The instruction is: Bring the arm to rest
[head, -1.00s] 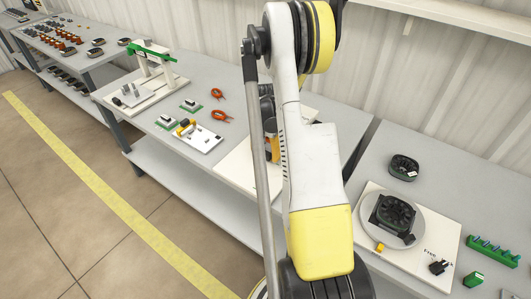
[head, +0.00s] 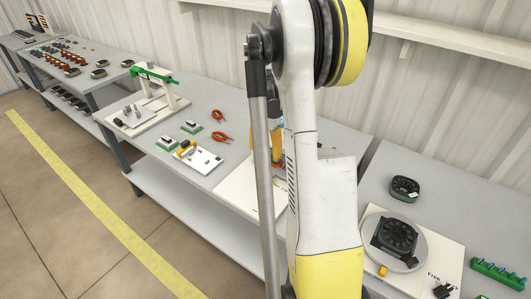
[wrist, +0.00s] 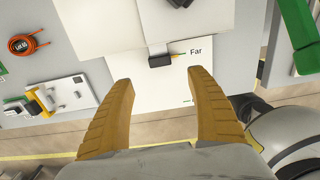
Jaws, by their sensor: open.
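My gripper (wrist: 160,100) shows in the wrist view with its two tan fingers spread apart and nothing between them. It hangs over a white board marked "Far" (wrist: 155,92) on the grey bench. A small black block with a yellow tip (wrist: 161,60) lies on that board beyond the fingertips.
A round black part (head: 397,236) sits on a grey disc on the right bench, with another black part (head: 404,188) behind it. A shelf (head: 430,25) runs along the wall.

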